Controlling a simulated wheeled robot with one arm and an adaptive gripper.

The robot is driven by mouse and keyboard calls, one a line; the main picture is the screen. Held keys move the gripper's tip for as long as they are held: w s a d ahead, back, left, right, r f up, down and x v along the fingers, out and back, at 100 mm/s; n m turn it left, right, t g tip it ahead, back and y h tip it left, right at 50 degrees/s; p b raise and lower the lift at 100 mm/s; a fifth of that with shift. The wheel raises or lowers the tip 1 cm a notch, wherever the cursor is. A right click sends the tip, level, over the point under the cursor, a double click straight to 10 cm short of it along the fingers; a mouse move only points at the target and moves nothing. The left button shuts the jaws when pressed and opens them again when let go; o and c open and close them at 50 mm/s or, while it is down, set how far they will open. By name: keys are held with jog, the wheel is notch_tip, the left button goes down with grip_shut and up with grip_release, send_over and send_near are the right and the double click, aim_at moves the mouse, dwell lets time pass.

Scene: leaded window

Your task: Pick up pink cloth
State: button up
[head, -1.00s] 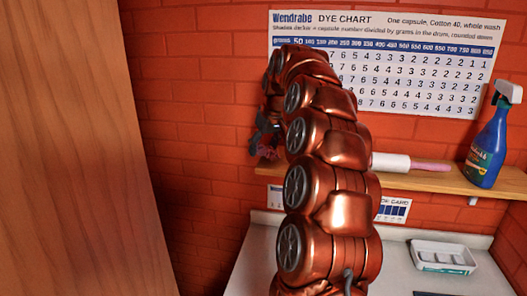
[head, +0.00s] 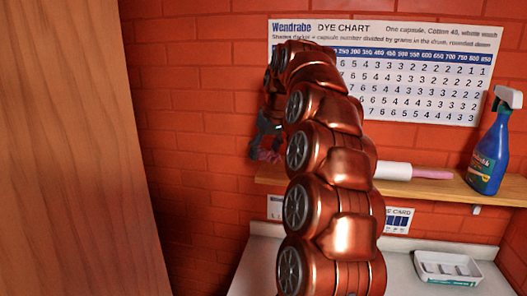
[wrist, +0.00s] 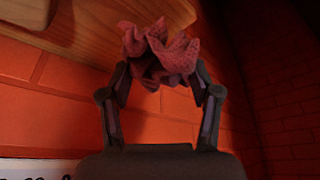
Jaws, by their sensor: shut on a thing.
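The pink cloth (wrist: 162,58) is a crumpled, dusky pink bundle in the wrist view. My gripper (wrist: 160,80) is shut on it, with a fingertip at each side and the cloth bulging beyond the tips. My arm hides part of the shelf there. Whether the cloth touches the shelf is hard to tell.
The wooden shelf (head: 425,185) holds a white roller with a pink handle (head: 405,171) and a blue spray bottle (head: 489,145). A dye chart (head: 430,70) hangs above. A white tray (head: 447,268) stands on the counter below. A wooden panel (head: 70,150) fills the left side.

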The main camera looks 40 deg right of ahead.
jog(key=s+a+r+b, duration=0.1)
jog(key=s+a+b, duration=0.3)
jog(key=s, duration=0.8)
jog(key=shift+a+r+b, duration=0.15)
jog(key=shift+a+b, duration=0.15)
jog(key=shift+a, duration=0.65)
jog(key=w+a+f, duration=0.5)
jog(key=w+f, duration=0.1)
jog(key=f, duration=0.2)
jog(key=w+a+f, duration=0.5)
jog(key=w+f, duration=0.2)
jog(key=f, duration=0.1)
jog(key=a+f, duration=0.5)
jog(key=f, duration=0.6)
jog(key=a+f, duration=0.6)
jog(key=f, duration=0.6)
jog(key=shift+s+a+n, duration=0.15)
jog(key=shift+s+n, duration=0.15)
jog(key=shift+s, duration=0.1)
